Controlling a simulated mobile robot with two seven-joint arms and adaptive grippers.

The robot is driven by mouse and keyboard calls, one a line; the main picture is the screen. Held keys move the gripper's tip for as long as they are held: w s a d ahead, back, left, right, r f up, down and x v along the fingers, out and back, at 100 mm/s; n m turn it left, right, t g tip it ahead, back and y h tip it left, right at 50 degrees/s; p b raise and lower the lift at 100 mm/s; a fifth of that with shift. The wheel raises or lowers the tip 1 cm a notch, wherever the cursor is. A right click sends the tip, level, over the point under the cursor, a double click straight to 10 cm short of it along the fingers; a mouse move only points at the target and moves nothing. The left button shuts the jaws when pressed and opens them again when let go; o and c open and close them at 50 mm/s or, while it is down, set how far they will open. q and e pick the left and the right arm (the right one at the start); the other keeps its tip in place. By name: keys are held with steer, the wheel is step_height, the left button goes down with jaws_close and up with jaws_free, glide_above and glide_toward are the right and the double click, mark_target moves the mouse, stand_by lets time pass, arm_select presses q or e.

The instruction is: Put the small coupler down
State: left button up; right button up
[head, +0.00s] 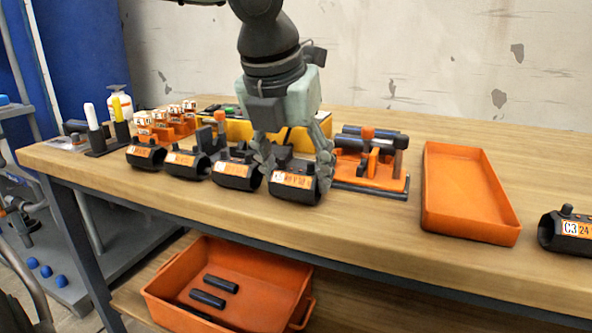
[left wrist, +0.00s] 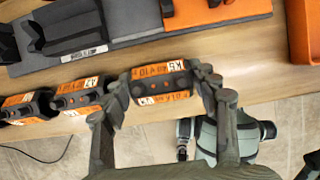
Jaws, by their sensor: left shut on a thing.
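The small coupler (head: 297,187) is a short black sleeve with an orange and white label, at the right end of a row of similar couplers. My left gripper (head: 292,168) comes down from above and is shut on it, one finger on each side. In the left wrist view the coupler (left wrist: 161,83) lies between the two fingers, its label showing. It is level and at or very near the tabletop (head: 370,222); I cannot tell whether it touches. My right gripper is not in view.
Several black couplers (head: 236,170) stand in line close on the left. An orange fixture (head: 372,180) is behind right, an empty orange tray (head: 470,193) farther right, and another coupler (head: 568,232) at the right edge. An orange bin (head: 228,285) sits below. Bare table lies before the tray.

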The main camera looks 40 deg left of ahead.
arm_select(q)
steer(key=shift+f, duration=0.15)
steer(key=o, duration=1.2)
steer(key=shift+c, duration=0.2)
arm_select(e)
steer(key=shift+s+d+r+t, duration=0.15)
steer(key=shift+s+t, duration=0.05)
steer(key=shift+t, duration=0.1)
arm_select(q)
steer(key=shift+r, duration=0.2)
steer(key=p+v, duration=0.2)
steer(key=v, duration=1)
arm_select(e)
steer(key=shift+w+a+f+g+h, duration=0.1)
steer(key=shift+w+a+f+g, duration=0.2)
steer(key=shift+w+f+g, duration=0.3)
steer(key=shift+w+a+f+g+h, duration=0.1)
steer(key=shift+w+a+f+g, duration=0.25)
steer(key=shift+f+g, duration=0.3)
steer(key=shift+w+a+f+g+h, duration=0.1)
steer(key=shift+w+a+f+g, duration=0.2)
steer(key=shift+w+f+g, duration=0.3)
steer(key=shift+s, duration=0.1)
